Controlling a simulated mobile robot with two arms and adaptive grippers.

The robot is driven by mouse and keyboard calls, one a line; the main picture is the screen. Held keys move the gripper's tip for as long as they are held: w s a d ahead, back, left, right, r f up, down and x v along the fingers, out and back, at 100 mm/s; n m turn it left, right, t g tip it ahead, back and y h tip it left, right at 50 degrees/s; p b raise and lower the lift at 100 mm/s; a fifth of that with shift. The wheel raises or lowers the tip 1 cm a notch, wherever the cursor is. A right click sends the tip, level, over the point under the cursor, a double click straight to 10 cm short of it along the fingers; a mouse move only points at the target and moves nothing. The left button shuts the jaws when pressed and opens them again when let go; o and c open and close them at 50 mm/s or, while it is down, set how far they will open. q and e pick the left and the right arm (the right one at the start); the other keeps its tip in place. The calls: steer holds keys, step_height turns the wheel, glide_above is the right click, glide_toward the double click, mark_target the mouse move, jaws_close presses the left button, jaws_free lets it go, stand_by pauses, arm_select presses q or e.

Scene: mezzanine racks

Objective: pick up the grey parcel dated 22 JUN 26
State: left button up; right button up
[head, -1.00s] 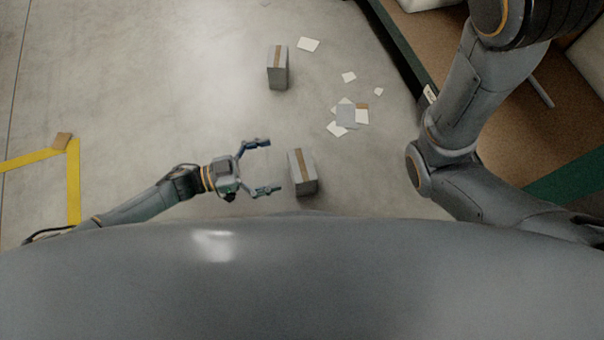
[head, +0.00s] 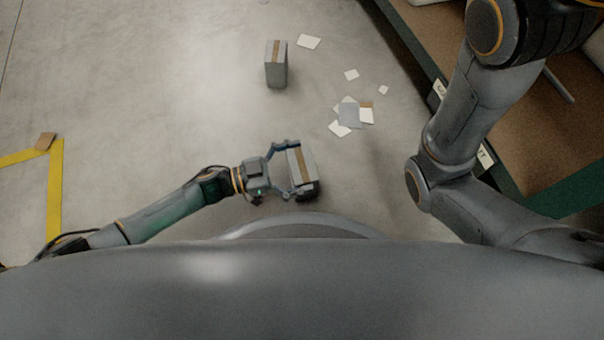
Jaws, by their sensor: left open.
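Two grey parcels with brown tape stand on the concrete floor. The nearer grey parcel (head: 303,162) is just in front of my base. The farther grey parcel (head: 277,66) stands higher up in the head view. No date can be read on either one, so I cannot tell which is dated 22 JUN 26. My left gripper (head: 294,169) is open, its fingers on either side of the nearer parcel's left part; I cannot tell whether they touch it. My right arm comes in at the right, but its gripper is out of view.
Several loose paper sheets (head: 348,115) lie on the floor right of the parcels. A rack with a green beam (head: 412,75) and brown shelf runs along the right. Floor between the parcels is clear.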

arm_select(q)
steer(key=shift+c, duration=0.4)
steer(key=c, duration=1.1)
steer(key=shift+r, duration=0.1)
